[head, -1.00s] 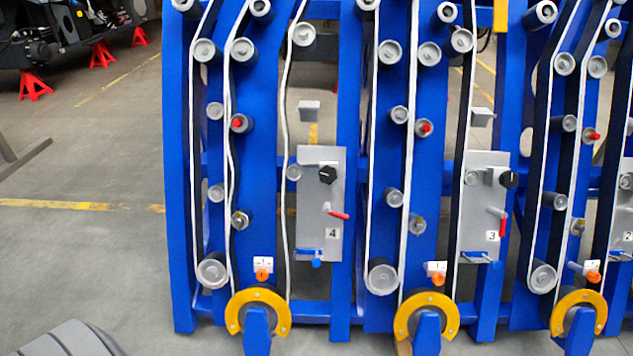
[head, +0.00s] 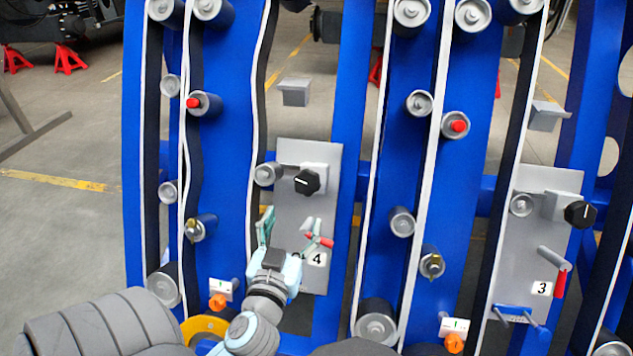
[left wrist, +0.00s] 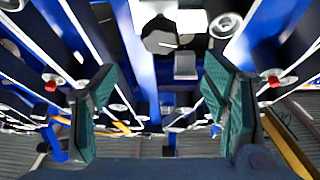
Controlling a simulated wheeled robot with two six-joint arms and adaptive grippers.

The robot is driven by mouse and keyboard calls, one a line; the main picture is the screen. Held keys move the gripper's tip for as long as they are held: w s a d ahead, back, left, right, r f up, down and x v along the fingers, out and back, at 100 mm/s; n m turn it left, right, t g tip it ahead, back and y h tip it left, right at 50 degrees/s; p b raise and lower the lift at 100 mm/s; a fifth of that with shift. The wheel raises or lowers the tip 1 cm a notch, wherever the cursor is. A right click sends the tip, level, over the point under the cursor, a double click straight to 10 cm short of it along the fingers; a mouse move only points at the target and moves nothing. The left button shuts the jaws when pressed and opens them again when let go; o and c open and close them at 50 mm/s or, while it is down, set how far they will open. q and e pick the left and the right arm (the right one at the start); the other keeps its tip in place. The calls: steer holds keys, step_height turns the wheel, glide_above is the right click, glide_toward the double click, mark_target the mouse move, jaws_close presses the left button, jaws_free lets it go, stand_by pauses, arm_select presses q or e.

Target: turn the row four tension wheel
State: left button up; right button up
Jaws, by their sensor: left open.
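The row four tension wheel (head: 307,181) is a black knob with a white pointer line, on a grey panel (head: 295,150) labelled 4. My left gripper (head: 289,226) is in front of this panel, below the knob, open and empty. Its fingers point up towards the knob and do not touch it. In the left wrist view the knob (left wrist: 160,38) sits above and between the two spread fingers (left wrist: 158,85). My right gripper is not in view.
A lever with a red handle (head: 322,240) is close behind my gripper's right finger. The row three panel (head: 535,255) with its own black knob (head: 580,213) stands to the right. Rollers and white-edged belts flank the panels on the blue frame (head: 228,60).

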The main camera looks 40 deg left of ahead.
mark_target(306, 185)
arm_select(q)
steer(key=b+x, duration=0.1)
steer(key=x, duration=1.1)
steer(key=shift+w+a, duration=0.2)
steer(key=shift+w, duration=0.05)
steer(key=shift+w+a, duration=0.15)
steer(key=shift+w, duration=0.15)
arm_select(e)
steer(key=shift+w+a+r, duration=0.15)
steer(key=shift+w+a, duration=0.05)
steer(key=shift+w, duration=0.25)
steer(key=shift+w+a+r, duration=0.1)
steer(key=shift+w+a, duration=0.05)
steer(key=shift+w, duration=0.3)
arm_select(q)
steer(key=c, duration=1.2)
steer(key=shift+o, duration=0.2)
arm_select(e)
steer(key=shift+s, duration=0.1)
